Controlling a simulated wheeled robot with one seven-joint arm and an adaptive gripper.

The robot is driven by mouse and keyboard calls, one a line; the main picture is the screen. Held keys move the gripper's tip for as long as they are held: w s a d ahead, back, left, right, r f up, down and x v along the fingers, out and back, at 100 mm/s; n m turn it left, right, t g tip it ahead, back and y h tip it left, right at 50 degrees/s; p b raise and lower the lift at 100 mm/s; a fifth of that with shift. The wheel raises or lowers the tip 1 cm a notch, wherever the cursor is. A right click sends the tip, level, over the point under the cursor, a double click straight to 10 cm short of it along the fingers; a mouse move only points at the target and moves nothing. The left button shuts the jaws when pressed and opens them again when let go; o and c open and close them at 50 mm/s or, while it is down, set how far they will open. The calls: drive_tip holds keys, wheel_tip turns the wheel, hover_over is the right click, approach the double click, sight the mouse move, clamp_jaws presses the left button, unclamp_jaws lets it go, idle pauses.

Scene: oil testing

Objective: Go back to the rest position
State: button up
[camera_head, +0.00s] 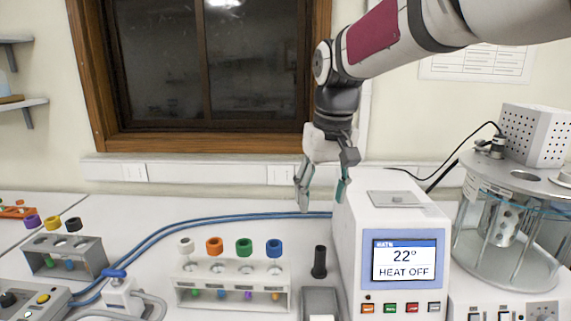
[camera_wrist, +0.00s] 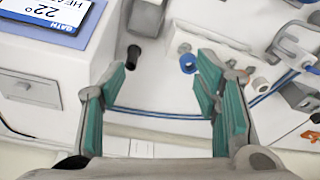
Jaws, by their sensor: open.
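My gripper (camera_head: 322,192) hangs pointing down above the bench, beside the upper left of the white heating bath unit (camera_head: 375,225). Its two teal-lined fingers are apart with nothing between them. In the wrist view my gripper (camera_wrist: 160,105) also shows open and empty, with the bench and blue hoses below. The bath unit's display (camera_head: 404,260) reads 22° and HEAT OFF. My arm reaches in from the upper right.
A rack (camera_head: 232,292) with white, orange, green and blue capped tubes stands left of the bath. A black cylinder (camera_head: 319,262) stands between them. Another rack (camera_head: 65,260) is at left. A glass bath (camera_head: 505,235) stands at right. Blue hoses (camera_head: 190,226) cross the bench.

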drive_tip(key=s+d+f+m+t, duration=0.1)
drive_tip(key=s+d, duration=0.5)
drive_tip(key=s, duration=0.6)
drive_tip(key=s+d+m+t, duration=0.2)
drive_tip(key=s+d, duration=0.4)
drive_tip(key=s, duration=0.6)
drive_tip(key=shift+s+f+t+h, duration=0.3)
drive_tip(key=shift+s+f+t, duration=0.05)
drive_tip(key=shift+t, duration=0.15)
